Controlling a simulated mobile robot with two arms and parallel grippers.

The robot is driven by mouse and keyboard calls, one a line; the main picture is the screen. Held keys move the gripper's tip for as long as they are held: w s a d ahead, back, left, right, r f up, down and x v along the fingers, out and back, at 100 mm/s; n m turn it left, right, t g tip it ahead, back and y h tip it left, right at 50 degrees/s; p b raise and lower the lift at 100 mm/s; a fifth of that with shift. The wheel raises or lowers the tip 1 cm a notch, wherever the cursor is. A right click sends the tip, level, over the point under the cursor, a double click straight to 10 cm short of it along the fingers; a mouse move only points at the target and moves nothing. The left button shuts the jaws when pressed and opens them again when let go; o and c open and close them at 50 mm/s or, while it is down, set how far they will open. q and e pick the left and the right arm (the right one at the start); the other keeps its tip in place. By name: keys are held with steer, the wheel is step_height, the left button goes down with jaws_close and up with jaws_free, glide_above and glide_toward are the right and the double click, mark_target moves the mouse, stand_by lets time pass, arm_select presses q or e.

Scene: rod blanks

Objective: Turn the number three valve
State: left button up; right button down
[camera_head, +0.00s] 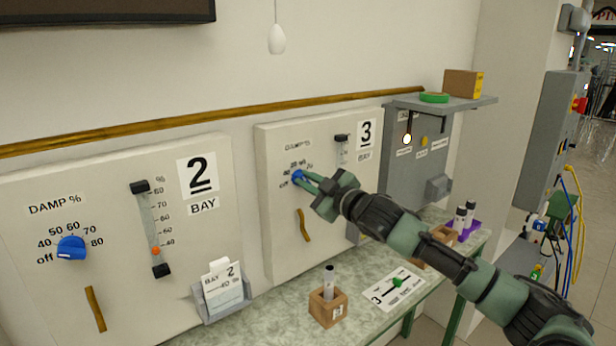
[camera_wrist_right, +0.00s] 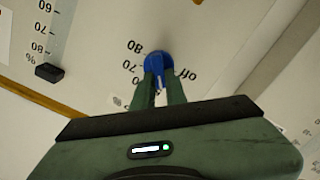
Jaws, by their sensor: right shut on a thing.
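The number three bay panel (camera_head: 275,240) is a pale board on the wall with a large "3" label (camera_head: 366,133). Its blue valve knob (camera_head: 297,176) sits on a dial marked from "off" upward. My right gripper (camera_head: 308,181) reaches in from the right and is shut on this knob. In the right wrist view the blue knob (camera_wrist_right: 158,66) is between the two green fingers (camera_wrist_right: 160,95), with "off" and "80" printed around it. The fingers hide part of the dial in the head view. My left gripper is not in view.
The bay 2 panel (camera_head: 120,295) with its own blue knob (camera_head: 71,247) is at the left. A grey shelf (camera_head: 460,104) juts out at the right.

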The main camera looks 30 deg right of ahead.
steer(key=shift+a+f+n+p, duration=0.1)
steer(key=shift+f+n+p, duration=0.35)
steer(key=shift+n, duration=1.6)
steer(key=shift+a+n+p, duration=0.1)
steer(key=shift+n+p, duration=0.7)
steer(key=shift+n, duration=1.3)
steer(key=shift+a+f+n+p, duration=0.1)
steer(key=shift+f+n+p, duration=0.35)
steer(key=shift+n, duration=1.6)
steer(key=shift+r, duration=0.15)
steer(key=c, duration=1.4)
jaws_free()
steer(key=shift+c, duration=0.2)
steer(key=shift+s+r, duration=0.1)
steer(key=shift+r, duration=0.05)
steer(key=shift+d, duration=0.1)
